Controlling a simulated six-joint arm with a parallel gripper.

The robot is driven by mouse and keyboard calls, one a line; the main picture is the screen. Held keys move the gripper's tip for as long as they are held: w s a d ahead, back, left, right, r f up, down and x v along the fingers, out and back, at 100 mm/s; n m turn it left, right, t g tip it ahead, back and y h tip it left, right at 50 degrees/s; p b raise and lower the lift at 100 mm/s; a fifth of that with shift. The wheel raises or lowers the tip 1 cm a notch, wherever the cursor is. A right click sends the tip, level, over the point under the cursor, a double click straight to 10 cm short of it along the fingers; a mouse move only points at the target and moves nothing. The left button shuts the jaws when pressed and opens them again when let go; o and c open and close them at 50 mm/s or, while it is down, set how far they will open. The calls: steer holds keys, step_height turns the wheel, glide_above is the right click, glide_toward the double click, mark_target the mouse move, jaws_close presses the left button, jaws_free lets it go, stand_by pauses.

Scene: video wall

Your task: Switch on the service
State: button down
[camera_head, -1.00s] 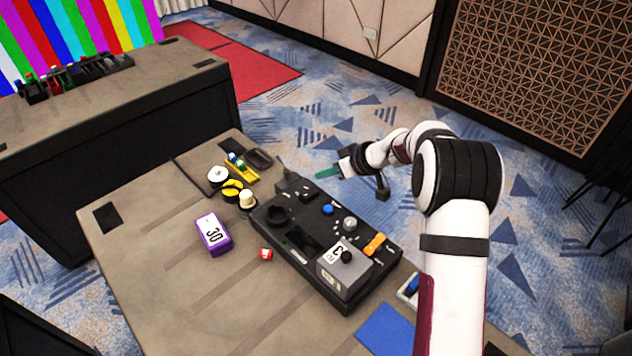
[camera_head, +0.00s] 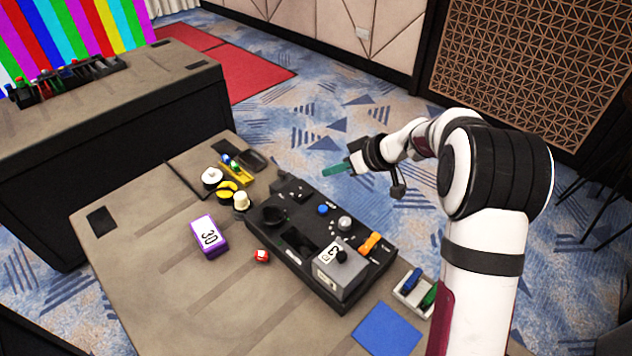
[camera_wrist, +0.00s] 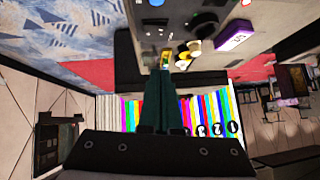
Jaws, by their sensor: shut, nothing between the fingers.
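A black control panel (camera_head: 296,226) lies on the grey-brown desk. It carries a blue button (camera_head: 323,209), a grey knob (camera_head: 345,223), an orange switch or lever (camera_head: 369,243) and a round black control (camera_head: 272,216). A grey box (camera_head: 341,268) with a black knob and a number label sits at its front end. I cannot read which control is marked as the service. My gripper (camera_head: 338,169), with green fingers, is beyond the panel's far right side, apart from it. Its fingers are shut and empty; they also show in the wrist view (camera_wrist: 163,90).
A purple box (camera_head: 208,236) marked 30 and a small red item (camera_head: 262,255) lie left of the panel. Yellow and white items (camera_head: 227,186) stand behind it. A blue mat (camera_head: 387,329) and a tray (camera_head: 415,294) are to the right. A striped screen (camera_head: 75,30) stands beyond another desk.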

glide_above(299, 194)
steer(key=s+d, duration=0.1)
steer(key=d, duration=0.1)
step_height(299, 194, down, 8)
steer(key=shift+d+r, duration=0.1)
steer(key=shift+r, duration=0.1)
steer(key=shift+s+f, duration=0.2)
steer(key=shift+f, duration=1.45)
steer(key=shift+s+f, duration=0.1)
steer(key=shift+s+a+f, duration=0.1)
steer(key=shift+a+f, duration=0.15)
steer(key=shift+f, duration=0.05)
steer(key=shift+d, duration=0.1)
